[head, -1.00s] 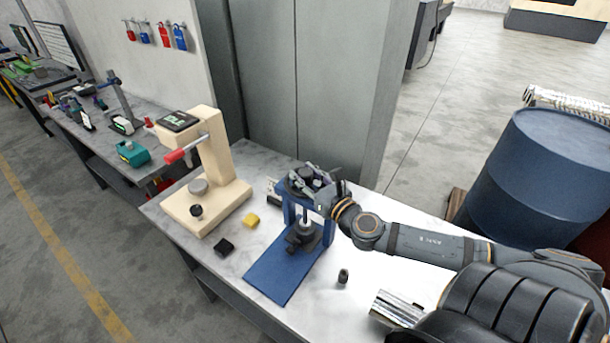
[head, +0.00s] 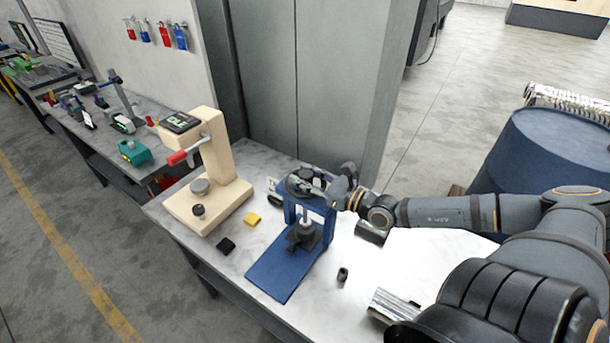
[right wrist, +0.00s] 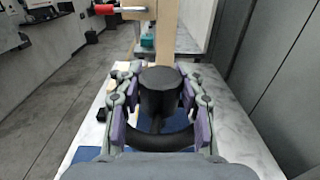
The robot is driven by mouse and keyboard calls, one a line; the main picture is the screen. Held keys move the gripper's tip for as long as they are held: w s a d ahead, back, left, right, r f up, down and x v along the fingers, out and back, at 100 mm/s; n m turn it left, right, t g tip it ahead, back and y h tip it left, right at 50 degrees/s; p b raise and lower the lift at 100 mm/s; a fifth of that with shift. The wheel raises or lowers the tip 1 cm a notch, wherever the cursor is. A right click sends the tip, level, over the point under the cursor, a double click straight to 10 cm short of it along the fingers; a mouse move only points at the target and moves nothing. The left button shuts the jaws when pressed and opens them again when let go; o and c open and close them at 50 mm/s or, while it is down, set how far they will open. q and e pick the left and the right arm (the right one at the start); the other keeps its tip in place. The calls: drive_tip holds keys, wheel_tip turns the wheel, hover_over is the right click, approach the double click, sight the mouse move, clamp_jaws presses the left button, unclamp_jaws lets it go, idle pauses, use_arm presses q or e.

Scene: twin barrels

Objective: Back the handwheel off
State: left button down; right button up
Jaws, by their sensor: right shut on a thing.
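The handwheel is a dark ring with a dark round hub (right wrist: 160,92), seen close up in the right wrist view. In the head view the handwheel (head: 303,186) sits on top of a blue press frame (head: 290,212) with a blue base plate (head: 283,266). My right gripper (right wrist: 160,112) has its purple-padded fingers on both sides of the hub and is shut on the handwheel; it also shows in the head view (head: 312,184). A dark clamp block (head: 303,236) stands under the spindle. My left gripper is not in view.
A cream press (head: 222,165) with a red-handled lever stands to the left. A blue barrel (head: 545,165) stands beyond the bench.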

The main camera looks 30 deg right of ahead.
drive_tip(key=shift+f+n+g+y, duration=0.15)
drive_tip(key=shift+n+g+y, duration=0.25)
drive_tip(key=shift+n+y, duration=0.3)
drive_tip(key=shift+y+b, duration=0.35)
drive_tip(key=shift+y, duration=0.05)
drive_tip(key=shift+n+g+y, duration=0.3)
drive_tip(key=shift+a, duration=0.1)
drive_tip(key=shift+n+y+b, duration=0.3)
drive_tip(key=shift+y, duration=0.1)
drive_tip(key=shift+g, duration=0.4)
drive_tip(key=shift+n+g+y+b, duration=0.3)
drive_tip(key=shift+n+y+b, duration=0.2)
drive_tip(key=shift+y, duration=0.1)
